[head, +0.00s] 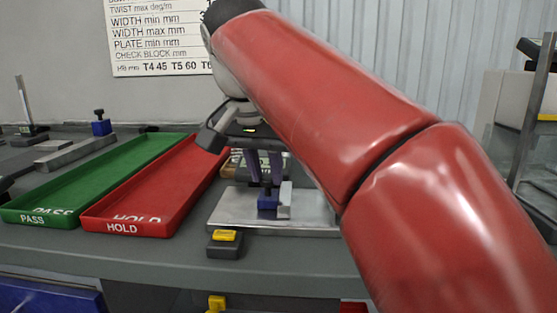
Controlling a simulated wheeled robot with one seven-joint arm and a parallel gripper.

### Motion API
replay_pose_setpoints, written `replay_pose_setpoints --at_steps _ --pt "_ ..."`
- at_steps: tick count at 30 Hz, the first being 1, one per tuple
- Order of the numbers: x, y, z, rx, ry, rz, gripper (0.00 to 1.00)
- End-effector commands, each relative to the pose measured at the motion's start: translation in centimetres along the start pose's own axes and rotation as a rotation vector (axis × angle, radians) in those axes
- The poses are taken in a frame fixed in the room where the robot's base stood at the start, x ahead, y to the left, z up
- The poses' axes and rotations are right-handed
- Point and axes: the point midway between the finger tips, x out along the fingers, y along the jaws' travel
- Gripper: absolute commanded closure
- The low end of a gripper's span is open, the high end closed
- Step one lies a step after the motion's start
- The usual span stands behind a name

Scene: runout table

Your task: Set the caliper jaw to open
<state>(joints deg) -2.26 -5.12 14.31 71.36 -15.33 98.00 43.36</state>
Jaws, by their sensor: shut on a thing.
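A small blue block (267,202) with a dark knob on top sits at the metal plate (235,206), and I take it for the caliper jaw. A pale upright metal piece (285,201) stands just to its right. My gripper (265,182) points down over the block, with its two fingers closed about the dark knob. The fingertips are small and partly in shadow, so the exact contact is hard to see. My red arm covers the right part of the plate and whatever lies behind it.
A green PASS tray (35,217) and a red HOLD tray (150,227) lie left of the plate. A dark box with a yellow top (225,236) sits at the plate's front-left corner. Another blue block (101,128) stands on the left by a grey bar (75,153).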

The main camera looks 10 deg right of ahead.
Motion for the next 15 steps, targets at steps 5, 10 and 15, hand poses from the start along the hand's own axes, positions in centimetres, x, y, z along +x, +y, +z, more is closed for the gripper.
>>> replay_pose_setpoints --at_steps 5,10,15 --pt "-0.22 -0.31 0.5 -0.002 0.003 -0.008 1.0" --pt "-0.22 -0.4 0.47 -0.003 0.004 -0.01 1.0" --pt "-0.21 -0.36 0.46 -0.003 0.004 -0.009 0.59"
